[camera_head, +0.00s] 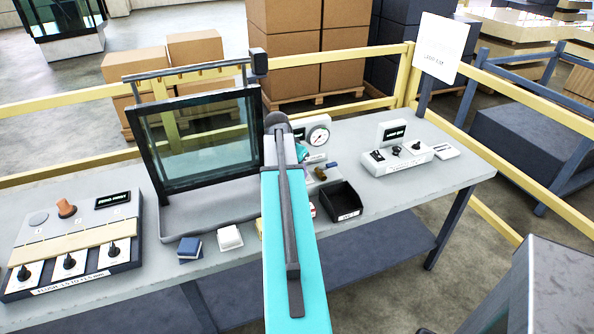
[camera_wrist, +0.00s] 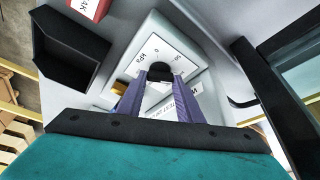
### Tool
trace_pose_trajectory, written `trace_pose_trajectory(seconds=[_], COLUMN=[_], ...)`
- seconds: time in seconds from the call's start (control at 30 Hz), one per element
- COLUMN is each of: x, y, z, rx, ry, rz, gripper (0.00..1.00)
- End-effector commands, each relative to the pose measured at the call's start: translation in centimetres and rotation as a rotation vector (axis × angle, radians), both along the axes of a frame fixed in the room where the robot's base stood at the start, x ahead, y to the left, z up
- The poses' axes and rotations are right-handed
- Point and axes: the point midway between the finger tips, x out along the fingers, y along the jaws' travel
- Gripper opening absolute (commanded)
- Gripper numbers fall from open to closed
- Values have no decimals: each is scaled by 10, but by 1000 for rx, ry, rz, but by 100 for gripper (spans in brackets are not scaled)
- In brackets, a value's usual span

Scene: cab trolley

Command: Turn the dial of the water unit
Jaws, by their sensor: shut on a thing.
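A white unit (camera_head: 326,123) with a round gauge (camera_head: 318,136) stands at the back of the bench in the head view, partly hidden by my arm. In the wrist view a white dial plate (camera_wrist: 150,50) marked kPa carries a black knob (camera_wrist: 158,68). My gripper (camera_wrist: 160,80) has its two purple fingers on either side of this knob and is shut on it. The fingers hide part of the plate and of a printed label below it. In the head view my arm covers the fingertips. I cannot read which way the knob points.
A black bin (camera_head: 342,203) stands in front of the unit, and shows in the wrist view (camera_wrist: 72,50). A framed glass panel (camera_head: 200,147) stands to the left. A switch panel (camera_head: 75,245) lies far left, a smaller control box (camera_head: 397,158) at right. Yellow rails run behind.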

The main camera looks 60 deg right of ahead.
Motion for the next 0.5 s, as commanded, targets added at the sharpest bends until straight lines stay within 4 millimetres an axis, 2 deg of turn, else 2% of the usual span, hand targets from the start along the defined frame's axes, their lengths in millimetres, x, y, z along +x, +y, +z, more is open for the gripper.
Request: trace_pose_trajectory(seconds=[0.2,0.23,0.3,0.5], x=[3,3,3,1], y=[3,3,3,1], z=[-1,-1,-1,-1], rx=[7,8,7,4], ry=[-4,-4,-4,-2], rz=[5,5,5,3], gripper=[10,38,50,52])
